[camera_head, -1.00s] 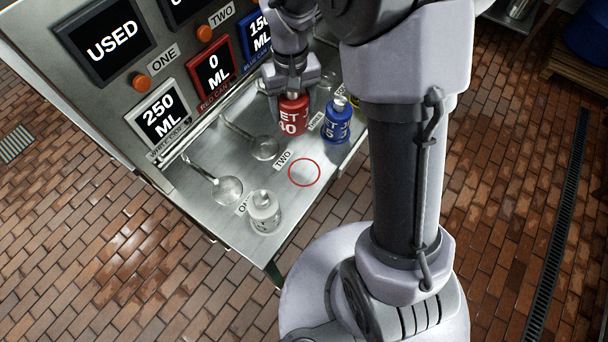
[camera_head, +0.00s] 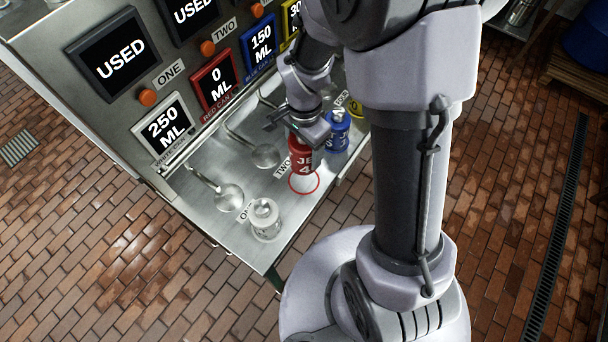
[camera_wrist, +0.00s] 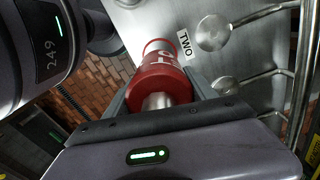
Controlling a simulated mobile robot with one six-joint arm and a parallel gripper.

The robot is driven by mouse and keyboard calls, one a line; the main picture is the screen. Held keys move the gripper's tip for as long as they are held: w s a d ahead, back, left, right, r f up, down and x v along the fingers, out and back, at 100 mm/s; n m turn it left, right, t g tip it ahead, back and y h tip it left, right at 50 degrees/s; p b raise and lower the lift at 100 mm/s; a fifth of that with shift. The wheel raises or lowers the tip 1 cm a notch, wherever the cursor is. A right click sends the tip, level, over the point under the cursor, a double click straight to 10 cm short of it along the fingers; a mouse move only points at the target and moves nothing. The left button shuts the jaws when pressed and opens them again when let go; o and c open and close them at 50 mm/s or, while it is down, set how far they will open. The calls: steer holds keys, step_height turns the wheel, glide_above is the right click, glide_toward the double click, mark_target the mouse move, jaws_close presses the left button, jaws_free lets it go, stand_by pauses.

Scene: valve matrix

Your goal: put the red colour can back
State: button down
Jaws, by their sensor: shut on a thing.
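The red can (camera_head: 301,160) is upright in my gripper (camera_head: 303,136), over the far part of a red ring (camera_head: 304,184) marked on the steel counter. I cannot tell whether its base touches the counter. In the wrist view the red can (camera_wrist: 162,80) sits between the two fingers of my gripper (camera_wrist: 160,98), with its metal neck toward me. The TWO label (camera_head: 283,168) lies just left of the can and also shows in the wrist view (camera_wrist: 184,43).
A blue can (camera_head: 338,132) stands close behind and right of the red can. A white can (camera_head: 265,220) stands at the front near the ONE label. The display panel (camera_head: 180,60) rises behind the counter.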

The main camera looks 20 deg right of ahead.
step_height(320, 180, down, 10)
steer(key=b, duration=0.3)
steer(key=shift+r+b, duration=0.15)
steer(key=shift+b, duration=0.15)
steer(key=shift+c, duration=1.4)
jaws_free()
step_height(320, 180, up, 13)
steer(key=p, duration=0.5)
steer(key=shift+r, duration=0.15)
steer(key=r+n, duration=0.1)
steer(key=r, duration=0.2)
steer(key=s+r+t, duration=0.1)
steer(key=r, duration=0.2)
steer(key=s+a+r+n+t, duration=0.1)
steer(key=r, duration=0.2)
steer(key=shift+r+n+y, duration=0.1)
steer(key=shift+n+y, duration=0.2)
steer(key=s+a+r+n+t, duration=0.1)
steer(key=s+r+n+t, duration=0.1)
steer(key=s+r, duration=0.3)
steer(key=s+a+r+n+t+y, duration=0.1)
steer(key=s+a+r+n, duration=0.1)
steer(key=s+r+n, duration=0.2)
steer(key=shift+s+r+t, duration=0.4)
steer(key=shift+s+r, duration=0.5)
